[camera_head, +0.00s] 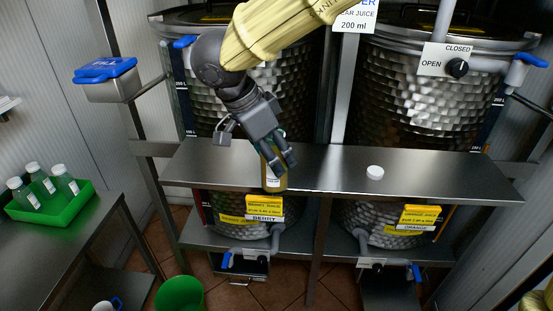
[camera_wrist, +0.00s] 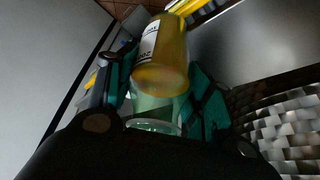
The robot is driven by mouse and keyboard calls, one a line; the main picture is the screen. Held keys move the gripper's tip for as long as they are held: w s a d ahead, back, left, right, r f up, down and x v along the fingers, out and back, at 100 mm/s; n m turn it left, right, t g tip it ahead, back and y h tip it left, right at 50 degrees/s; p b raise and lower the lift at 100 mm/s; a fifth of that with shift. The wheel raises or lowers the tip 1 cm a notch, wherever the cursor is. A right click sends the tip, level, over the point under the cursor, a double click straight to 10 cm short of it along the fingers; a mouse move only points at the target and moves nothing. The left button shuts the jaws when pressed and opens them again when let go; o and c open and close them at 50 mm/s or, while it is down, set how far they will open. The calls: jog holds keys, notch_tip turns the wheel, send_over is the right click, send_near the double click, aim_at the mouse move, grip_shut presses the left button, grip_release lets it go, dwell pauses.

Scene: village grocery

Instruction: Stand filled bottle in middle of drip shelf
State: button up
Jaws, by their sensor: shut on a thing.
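My gripper (camera_head: 270,150) is shut on a bottle (camera_head: 273,179) of yellow juice with a white label. The wrist view shows the bottle (camera_wrist: 160,62) between the two dark green fingers of the gripper (camera_wrist: 157,100). Its far part holds yellow liquid and its near part is clear. The drip shelf (camera_head: 330,168) is the long bare metal ledge in front of the two vats. The bottle looks roughly upright at the shelf's front edge, left of its middle. I cannot tell whether its base touches the shelf.
A green tray (camera_head: 52,207) with several capped bottles sits on the left table. A green bin (camera_head: 180,294) is on the floor.

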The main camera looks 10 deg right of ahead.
jog(key=shift+w+d+f+p, duration=0.8)
jog(key=shift+w+d+p, duration=0.15)
jog(key=shift+w+d, duration=0.7)
jog(key=shift+w+d+f+p, duration=0.8)
jog(key=shift+w+d+p, duration=0.2)
jog(key=shift+w+d, duration=0.7)
jog(key=shift+w+d+f+p, duration=0.9)
jog(key=shift+w+d, duration=0.45)
jog(key=shift+d, duration=0.55)
jog(key=o, duration=1.5)
jog(key=shift+c, duration=0.2)
jog(key=b+v, duration=0.2)
jog(key=v, duration=1)
jog(key=shift+b, duration=0.35)
jog(key=shift+r, duration=0.1)
